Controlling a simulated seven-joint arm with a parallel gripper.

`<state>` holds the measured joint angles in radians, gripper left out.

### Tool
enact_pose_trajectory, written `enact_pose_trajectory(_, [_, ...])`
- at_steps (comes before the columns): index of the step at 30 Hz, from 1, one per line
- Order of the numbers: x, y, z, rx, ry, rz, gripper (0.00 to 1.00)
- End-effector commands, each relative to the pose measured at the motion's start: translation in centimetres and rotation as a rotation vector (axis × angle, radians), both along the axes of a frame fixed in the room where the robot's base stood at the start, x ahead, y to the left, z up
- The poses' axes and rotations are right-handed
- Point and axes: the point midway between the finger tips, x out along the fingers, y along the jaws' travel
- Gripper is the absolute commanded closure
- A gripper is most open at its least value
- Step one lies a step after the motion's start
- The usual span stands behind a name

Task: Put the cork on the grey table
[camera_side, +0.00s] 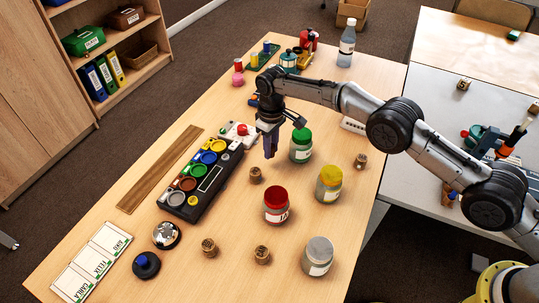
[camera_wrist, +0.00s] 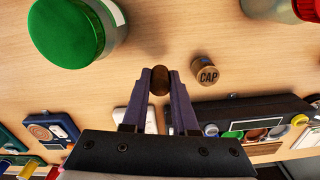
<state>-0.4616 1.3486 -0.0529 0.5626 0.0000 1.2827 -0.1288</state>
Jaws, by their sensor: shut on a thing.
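My gripper (camera_side: 269,148) points down above the wooden table, left of the green-lidded jar (camera_side: 301,144). In the wrist view my gripper (camera_wrist: 160,85) is shut on a small brown rounded thing (camera_wrist: 160,82), which looks like a cork. In the side view the fingers hide it. A cork-like stub marked CAP (camera_wrist: 206,72) stands on the wood beside the fingers. Similar corks stand on the wooden table: one below the gripper (camera_side: 256,175), one at right (camera_side: 360,161), two in front (camera_side: 208,247). The grey table (camera_side: 428,95) is at the right, partly behind my arm.
Red-lidded (camera_side: 277,204), yellow-lidded (camera_side: 329,184) and grey-lidded (camera_side: 318,255) jars stand near the gripper. A black sorting board (camera_side: 208,180) lies left. A bottle (camera_side: 346,45) stands at the back. The grey table holds small blocks (camera_side: 463,84) and a teal item (camera_side: 484,138); its middle has bare room.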

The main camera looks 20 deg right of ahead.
Motion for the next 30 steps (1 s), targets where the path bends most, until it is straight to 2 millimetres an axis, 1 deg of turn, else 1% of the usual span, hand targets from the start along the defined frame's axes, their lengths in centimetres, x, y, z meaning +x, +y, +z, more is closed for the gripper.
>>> enact_pose_trajectory(9, [0.6,0.3,-1.1,0.0,0.0,0.0,1.0])
enact_pose_trajectory(12, [0.5,0.3,-2.8,-0.001,0.004,0.0,1.0])
enact_pose_trajectory(15, [0.5,0.3,-3.7,-0.001,0.001,0.0,1.0])
enact_pose_trajectory(29, [0.5,0.3,-4.4,-0.001,0.001,0.0,1.0])
enact_pose_trajectory(30, [0.5,0.3,-4.3,0.0,0.0,0.0,0.66])
